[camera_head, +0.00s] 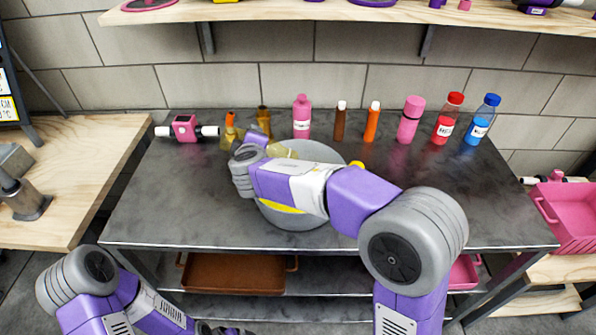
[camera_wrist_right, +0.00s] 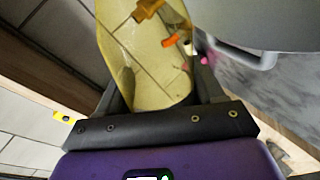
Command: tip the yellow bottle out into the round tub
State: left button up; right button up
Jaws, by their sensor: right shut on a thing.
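The yellow bottle, see-through, is in my right gripper (camera_head: 262,143). In the right wrist view the bottle (camera_wrist_right: 150,75) sits between the two dark fingers, and the wall and small orange things show through it. In the head view only pale yellow parts of the bottle (camera_head: 285,152) show around my wrist; its mouth and exact tilt are unclear. The round grey tub (camera_head: 292,220) stands mid-table under my right forearm, which hides much of it. Its rim (camera_wrist_right: 262,58) shows at the upper right of the wrist view. My left gripper (camera_head: 225,330) is partly cut off at the bottom edge.
Along the back of the dark table (camera_head: 170,215) stand a pink bottle (camera_head: 302,118), a brown one (camera_head: 340,122), an orange one (camera_head: 372,123), a red one (camera_head: 445,122) and a blue one (camera_head: 482,122). A pink device (camera_head: 185,128) lies back left. The left tabletop is clear.

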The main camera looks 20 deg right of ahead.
jog(key=shift+s+d+r+m+t+y, duration=0.15)
jog(key=shift+d+r+m+t+y, duration=0.1)
jog(key=shift+d+r+m+y, duration=0.4)
jog(key=shift+s+d+r+m+t+y, duration=0.15)
jog(key=shift+d+r+m+t+y, duration=0.15)
jog(key=shift+d+r+m, duration=0.4)
dwell(1.6)
jog(key=shift+a+r, duration=0.1)
jog(key=shift+a, duration=0.15)
dwell(0.6)
